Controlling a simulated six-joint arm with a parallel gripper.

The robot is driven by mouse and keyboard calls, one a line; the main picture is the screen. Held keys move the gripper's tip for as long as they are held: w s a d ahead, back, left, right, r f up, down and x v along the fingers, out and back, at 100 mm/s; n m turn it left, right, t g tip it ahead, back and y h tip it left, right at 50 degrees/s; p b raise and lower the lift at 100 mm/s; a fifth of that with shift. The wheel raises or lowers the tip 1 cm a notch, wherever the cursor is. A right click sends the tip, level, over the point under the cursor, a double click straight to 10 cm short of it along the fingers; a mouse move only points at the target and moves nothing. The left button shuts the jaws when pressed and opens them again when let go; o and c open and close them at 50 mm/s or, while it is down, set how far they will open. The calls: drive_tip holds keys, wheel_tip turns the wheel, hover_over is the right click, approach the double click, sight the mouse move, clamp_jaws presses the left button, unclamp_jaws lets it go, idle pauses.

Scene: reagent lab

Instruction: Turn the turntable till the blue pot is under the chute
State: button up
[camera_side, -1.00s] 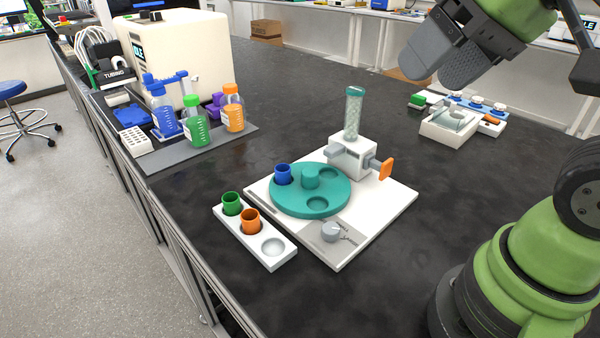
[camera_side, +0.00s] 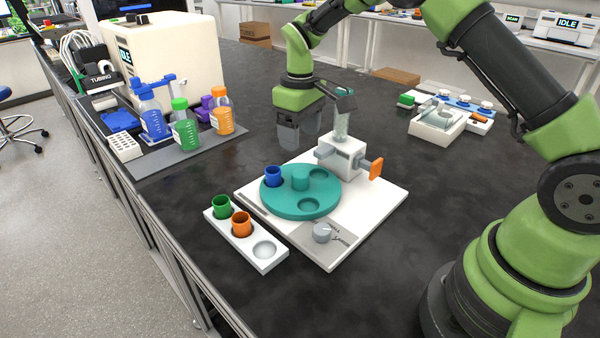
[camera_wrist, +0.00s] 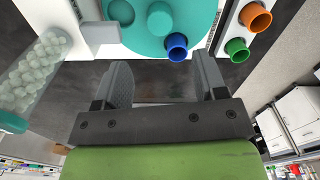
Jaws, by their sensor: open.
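The teal turntable (camera_side: 300,207) sits on a white base plate with a raised hub in its middle. The blue pot (camera_side: 273,177) stands upright in a turntable pocket at the back left, away from the chute. The chute is a grey spout (camera_side: 325,153) on a white block, under a clear tube of pellets (camera_side: 341,123). My gripper (camera_side: 299,138) is open and empty, behind the turntable and left of the tube. In the wrist view the blue pot (camera_wrist: 177,47) lies just ahead of the open fingers (camera_wrist: 162,80), not between them.
A white rack (camera_side: 247,241) holds a green pot (camera_side: 221,207) and an orange pot (camera_side: 241,223). Bottles (camera_side: 184,130) stand at the back left.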

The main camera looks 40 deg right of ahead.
sight(300, 172)
wheel_tip(300, 172, down, 10)
drive_tip(key=shift+f, duration=0.1)
idle(0.4)
drive_tip(key=shift+c, duration=0.2)
clamp_jaws()
